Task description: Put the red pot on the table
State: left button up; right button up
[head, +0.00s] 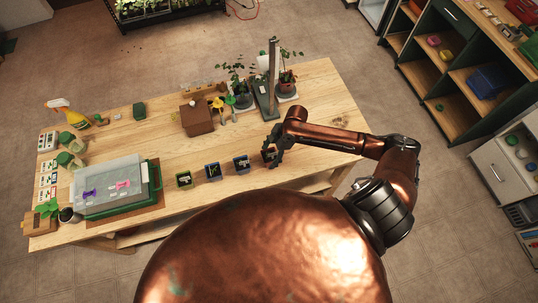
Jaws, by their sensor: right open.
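A small square reddish pot (267,154) appears at the right end of a row of small pots near the front edge of the wooden table (310,108). It is partly hidden by my right gripper (274,154), whose dark fingers are open at the pot. I cannot tell whether they touch it. The pot appears to stand on the table. My left gripper is not in view.
A lidded tray (110,187) is further left. A brown box (196,118) and potted plants (286,87) stand behind. The table's right end is clear.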

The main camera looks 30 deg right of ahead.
jog(key=v, duration=1.2)
jog(key=shift+b, duration=0.4)
jog(key=shift+d, duration=0.1)
